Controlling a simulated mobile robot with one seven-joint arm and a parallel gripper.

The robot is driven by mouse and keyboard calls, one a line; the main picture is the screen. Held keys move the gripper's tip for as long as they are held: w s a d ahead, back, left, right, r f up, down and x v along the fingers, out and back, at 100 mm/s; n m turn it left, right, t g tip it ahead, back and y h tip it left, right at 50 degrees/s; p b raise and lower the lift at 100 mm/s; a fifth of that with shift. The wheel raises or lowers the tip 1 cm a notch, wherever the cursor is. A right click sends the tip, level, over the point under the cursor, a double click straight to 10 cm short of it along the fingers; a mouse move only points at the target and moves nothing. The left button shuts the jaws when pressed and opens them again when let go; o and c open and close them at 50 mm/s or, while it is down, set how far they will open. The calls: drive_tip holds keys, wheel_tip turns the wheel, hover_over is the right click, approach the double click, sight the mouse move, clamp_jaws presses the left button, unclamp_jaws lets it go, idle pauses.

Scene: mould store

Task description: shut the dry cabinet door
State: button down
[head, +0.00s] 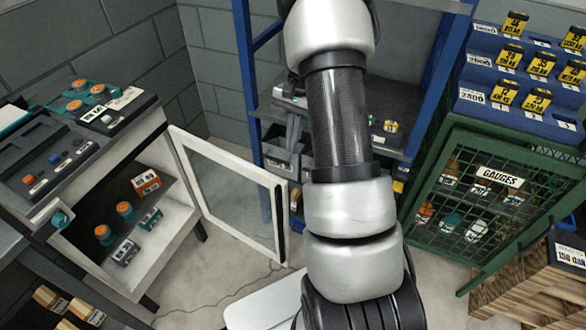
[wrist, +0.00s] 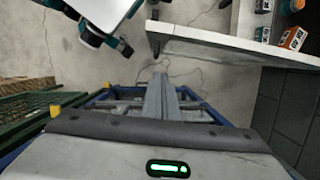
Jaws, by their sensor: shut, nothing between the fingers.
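The dry cabinet (head: 150,262) stands at the left in the head view, its front open and small devices on its shelf. Its white-framed glass door (head: 187,150) stands wide open, its free edge with a dark strip pointing to the middle of the room. In the wrist view the door (wrist: 220,50) shows as a pale bar running right, with cabinet items beyond it. My gripper (wrist: 161,80) is shut and empty, below the door's free end in that view, on the side away from the cabinet items. Contact cannot be told. In the head view my arm hides the gripper.
A blue rack (head: 245,60) with grey shelves stands behind my arm. A green mesh cage (head: 440,165) labelled gauges is at the right, with a wooden crate (head: 540,300) before it. Instruments sit on the cabinet top. Bare floor (head: 215,270) lies between the cabinet and me.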

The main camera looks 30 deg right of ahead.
sight(282, 180)
drive_tip(key=shift+s+a+f+b, duration=0.5)
drive_tip(key=shift+a+f, duration=0.35)
drive_tip(key=shift+f, duration=0.8)
drive_tip(key=shift+s+a+f+b, duration=0.5)
drive_tip(key=shift+a+f, duration=0.4)
drive_tip(key=shift+f, duration=0.8)
drive_tip(key=shift+s+a+f+b, duration=0.4)
drive_tip(key=shift+s+a+f, duration=0.35)
drive_tip(key=shift+f, duration=0.9)
drive_tip(key=shift+w+a, duration=0.1)
drive_tip(key=shift+w, duration=0.05)
